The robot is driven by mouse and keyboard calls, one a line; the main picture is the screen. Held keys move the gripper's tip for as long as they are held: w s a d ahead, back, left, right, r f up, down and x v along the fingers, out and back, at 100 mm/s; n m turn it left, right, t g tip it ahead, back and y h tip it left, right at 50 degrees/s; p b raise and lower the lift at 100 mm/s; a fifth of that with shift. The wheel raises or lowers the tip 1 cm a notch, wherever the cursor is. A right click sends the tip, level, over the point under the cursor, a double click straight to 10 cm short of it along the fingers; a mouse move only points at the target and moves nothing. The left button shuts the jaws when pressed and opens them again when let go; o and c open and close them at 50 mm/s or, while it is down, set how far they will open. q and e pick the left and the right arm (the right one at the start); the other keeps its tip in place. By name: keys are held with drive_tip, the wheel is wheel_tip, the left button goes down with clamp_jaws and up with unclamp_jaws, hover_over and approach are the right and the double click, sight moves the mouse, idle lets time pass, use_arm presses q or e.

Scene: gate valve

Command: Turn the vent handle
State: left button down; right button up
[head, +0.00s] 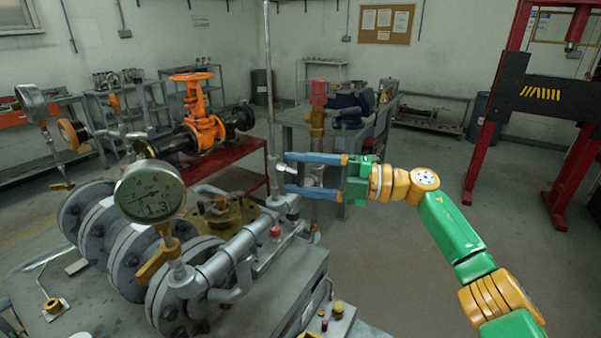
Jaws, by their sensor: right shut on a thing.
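My right gripper (286,172) reaches in from the right, with its two blue fingers pointing left at the thin vertical pipe (269,90). It is shut on the vent handle (287,168), a small pale metal piece beside that pipe. The fingers stand apart, one above and one below the handle, and partly hide it. My left gripper does not show.
A round pressure gauge (150,191) and grey flanges (172,300) fill the left foreground. An orange gate valve (202,125) sits on a red bench behind. A red-topped brass valve (318,95) stands close behind my right gripper.

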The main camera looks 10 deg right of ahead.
sight(304, 176)
idle(0.4)
drive_tip(key=o, duration=1.4)
drive_tip(key=b+v, duration=0.2)
drive_tip(key=v, duration=0.4)
drive_tip(key=shift+d+f, duration=0.15)
drive_tip(key=shift+d, duration=0.1)
drive_tip(key=shift+s+d, duration=0.2)
drive_tip(key=shift+d, duration=0.1)
drive_tip(key=shift+a, duration=0.1)
